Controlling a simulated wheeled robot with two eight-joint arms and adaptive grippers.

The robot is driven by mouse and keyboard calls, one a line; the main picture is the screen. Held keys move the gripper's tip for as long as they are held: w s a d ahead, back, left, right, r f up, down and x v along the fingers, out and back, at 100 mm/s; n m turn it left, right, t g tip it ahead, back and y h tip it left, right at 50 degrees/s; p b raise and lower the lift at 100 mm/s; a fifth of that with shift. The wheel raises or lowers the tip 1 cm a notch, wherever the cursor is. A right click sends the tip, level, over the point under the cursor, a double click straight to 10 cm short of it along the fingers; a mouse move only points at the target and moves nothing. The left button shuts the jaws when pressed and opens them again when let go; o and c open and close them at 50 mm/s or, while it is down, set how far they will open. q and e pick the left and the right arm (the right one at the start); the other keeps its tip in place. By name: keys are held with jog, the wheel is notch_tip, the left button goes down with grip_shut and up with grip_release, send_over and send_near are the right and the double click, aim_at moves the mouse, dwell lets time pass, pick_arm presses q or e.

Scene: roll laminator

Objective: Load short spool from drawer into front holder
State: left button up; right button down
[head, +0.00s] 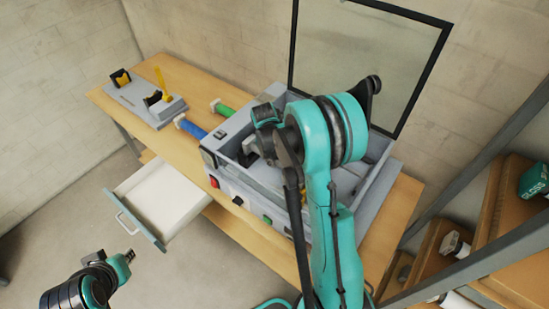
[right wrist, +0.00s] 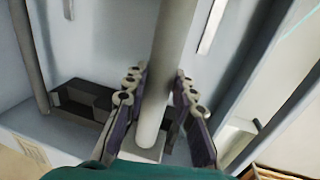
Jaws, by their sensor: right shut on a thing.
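My right gripper (head: 254,152) is low inside the open laminator (head: 222,141), partly hidden by my own arm. In the right wrist view its fingers (right wrist: 159,90) are shut on a pale grey cylinder (right wrist: 172,50), seemingly the spool, which stands between them lengthwise in the picture. Which holder the cylinder lies at, and whether it is seated, I cannot tell. The drawer (head: 168,192) is pulled out and its visible inside looks empty. My left gripper (head: 130,256) is at the lower left, away from the table; its jaws are too small to read.
A grey stand (head: 139,98) with black and yellow parts is at the table's left end. Green (head: 220,108) and blue (head: 189,127) rolls stick out at the laminator's left. A raised dark-framed clear panel (head: 365,50) rises behind. Shelves with boxes (head: 433,243) are at right.

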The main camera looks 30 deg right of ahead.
jog(key=shift+s+f, duration=0.1)
jog(key=shift+f, duration=0.05)
jog(key=shift+f+b, duration=0.55)
jog(key=shift+b, duration=0.2)
jog(key=c, duration=1.3)
grip_release()
jog(key=shift+o, duration=0.2)
jog(key=shift+r, duration=0.15)
jog(key=shift+r+p, duration=0.25)
jog(key=shift+p, duration=0.15)
notch_tip(320, 180, up, 12)
jog(key=s+a+p, duration=0.1)
jog(key=a, duration=0.1)
jog(key=s+a+r+m+t+y, duration=0.1)
jog(key=s+a+r+m+t, duration=0.1)
jog(key=s+a, duration=0.4)
jog(key=s+a+r+m+t+y, duration=0.1)
jog(key=s+a+r+m+t, duration=0.1)
jog(key=s+a, duration=0.5)
jog(key=s+r+t, duration=0.1)
jog(key=s+t, duration=0.1)
jog(key=s, duration=0.3)
jog(key=shift+a+r+m, duration=0.2)
jog(key=shift+a+m, duration=0.05)
jog(key=shift+m, duration=0.05)
